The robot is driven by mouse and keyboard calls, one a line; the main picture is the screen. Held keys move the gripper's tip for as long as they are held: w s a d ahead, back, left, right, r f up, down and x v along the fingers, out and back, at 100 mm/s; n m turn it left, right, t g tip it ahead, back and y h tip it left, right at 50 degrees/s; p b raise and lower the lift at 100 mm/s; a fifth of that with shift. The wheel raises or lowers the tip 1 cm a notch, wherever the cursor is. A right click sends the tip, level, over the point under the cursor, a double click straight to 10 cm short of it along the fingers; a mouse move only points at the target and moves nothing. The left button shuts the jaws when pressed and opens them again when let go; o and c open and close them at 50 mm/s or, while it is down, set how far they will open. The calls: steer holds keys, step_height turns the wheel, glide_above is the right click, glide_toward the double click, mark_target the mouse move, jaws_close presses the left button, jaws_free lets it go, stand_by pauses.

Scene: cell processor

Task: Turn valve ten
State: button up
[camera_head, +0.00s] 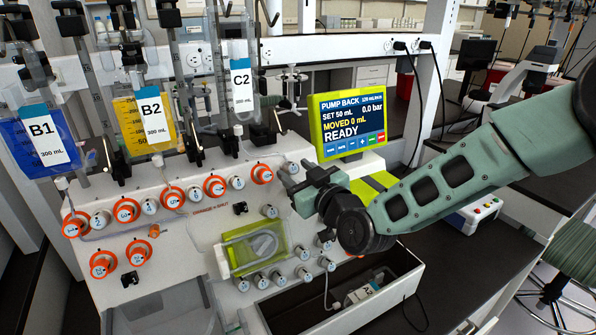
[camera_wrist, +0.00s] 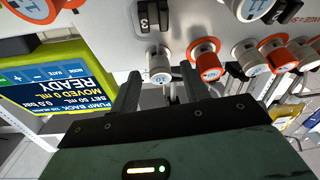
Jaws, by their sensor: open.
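A row of small numbered valve knobs runs along the upper front of the white machine (camera_head: 180,240), some with orange collars. A white knob (camera_head: 290,167) at the right end of this row fits valve ten by its place, but its number is not clearly readable. In the wrist view a white knob (camera_wrist: 158,66) lies just beyond my fingertips, roughly between them, beside an orange-collared knob (camera_wrist: 204,66). My gripper (camera_head: 297,182) is open and empty, close in front of the row's right end. It also shows in the wrist view (camera_wrist: 158,84). Contact with the knob cannot be told.
A green-framed screen (camera_head: 348,125) reading "PUMP BACK" and "READY" stands just right of the gripper. Bags B1 (camera_head: 40,140), B2 (camera_head: 148,115) and C2 (camera_head: 240,85) hang above the machine. More knobs and a green-edged pump cover (camera_head: 255,245) sit below.

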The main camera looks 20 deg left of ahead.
steer(key=c, duration=1)
